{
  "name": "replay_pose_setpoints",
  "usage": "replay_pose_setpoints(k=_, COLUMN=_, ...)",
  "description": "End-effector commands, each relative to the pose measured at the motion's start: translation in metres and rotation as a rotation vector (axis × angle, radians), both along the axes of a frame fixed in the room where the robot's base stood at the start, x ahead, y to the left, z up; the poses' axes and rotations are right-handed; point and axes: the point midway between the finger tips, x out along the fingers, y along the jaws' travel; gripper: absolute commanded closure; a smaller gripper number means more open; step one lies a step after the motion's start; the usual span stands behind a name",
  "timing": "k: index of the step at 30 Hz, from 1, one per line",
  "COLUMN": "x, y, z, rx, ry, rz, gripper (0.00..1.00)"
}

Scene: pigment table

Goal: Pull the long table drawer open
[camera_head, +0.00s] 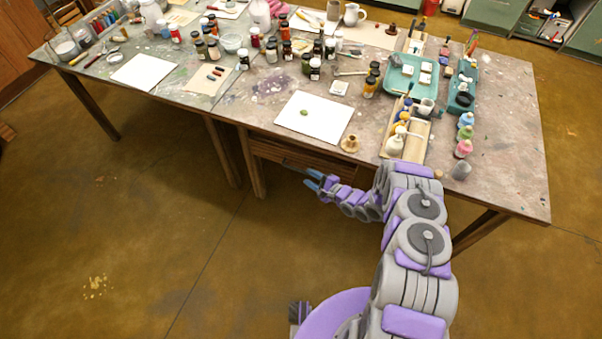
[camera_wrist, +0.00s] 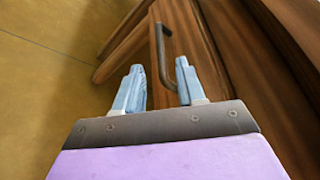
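The long wooden drawer (camera_head: 300,157) sits under the front edge of the table and looks shut. In the wrist view its brown wooden front (camera_wrist: 190,40) carries a dark bar handle (camera_wrist: 161,50). My gripper (camera_head: 314,180) is at the drawer front, below the table edge. In the wrist view my gripper (camera_wrist: 158,82) has its two blue fingers apart, with the handle's end showing between them, closer to the right finger. I cannot tell whether a finger touches the handle. In the head view the handle is hard to make out beside the fingers.
The paint-stained table (camera_head: 260,85) carries bottles, jars and white sheets of paper (camera_head: 314,117). A small wooden holder (camera_head: 350,144) and a wooden tray (camera_head: 413,150) stand near its front edge. A table leg (camera_head: 252,165) is left of my gripper. The floor in front is clear.

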Motion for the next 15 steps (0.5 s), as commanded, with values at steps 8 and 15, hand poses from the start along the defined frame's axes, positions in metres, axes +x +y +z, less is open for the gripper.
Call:
replay_pose_setpoints(k=8, x=0.028, y=0.034, z=-0.011, rx=-0.003, ry=-0.001, rz=0.0, gripper=0.61)
replay_pose_setpoints(k=15, x=0.037, y=0.044, z=-0.012, rx=-0.001, ry=-0.002, rz=-0.001, gripper=0.61)
